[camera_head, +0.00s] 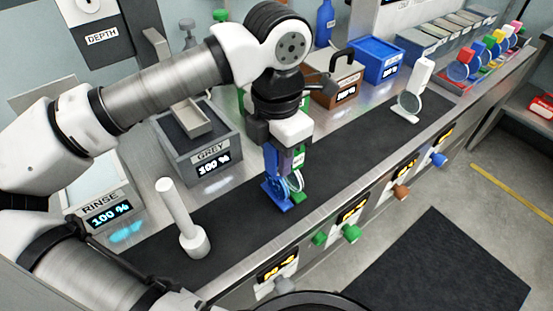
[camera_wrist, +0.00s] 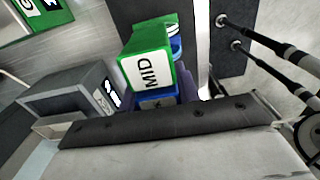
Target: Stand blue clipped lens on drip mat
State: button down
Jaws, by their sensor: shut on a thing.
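My gripper (camera_head: 286,150) points down over the dark drip mat (camera_head: 235,215), shut on the blue clipped lens (camera_head: 274,193). The lens is upright below the fingers, with blue parts, a thin round rim and a green piece (camera_head: 298,160) with a white label. In the wrist view the green piece (camera_wrist: 148,60) reads MID, with blue (camera_wrist: 176,48) beside it. The lower end of the lens shows against the mat; I cannot tell whether it touches. The fingers partly hide the lens.
A white lens (camera_head: 410,103) stands on the mat at right. A white peg (camera_head: 182,215) stands at left. The grey bin (camera_head: 200,155), brown bin (camera_head: 337,88) and blue bin (camera_head: 378,58) line the back. Knobs (camera_head: 351,233) line the front edge.

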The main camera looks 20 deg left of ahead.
jog(key=shift+f, duration=0.2)
jog(key=c, duration=1)
grip_release()
jog(key=shift+r, duration=0.1)
notch_tip(320, 180, up, 12)
jog(key=shift+r, duration=0.1)
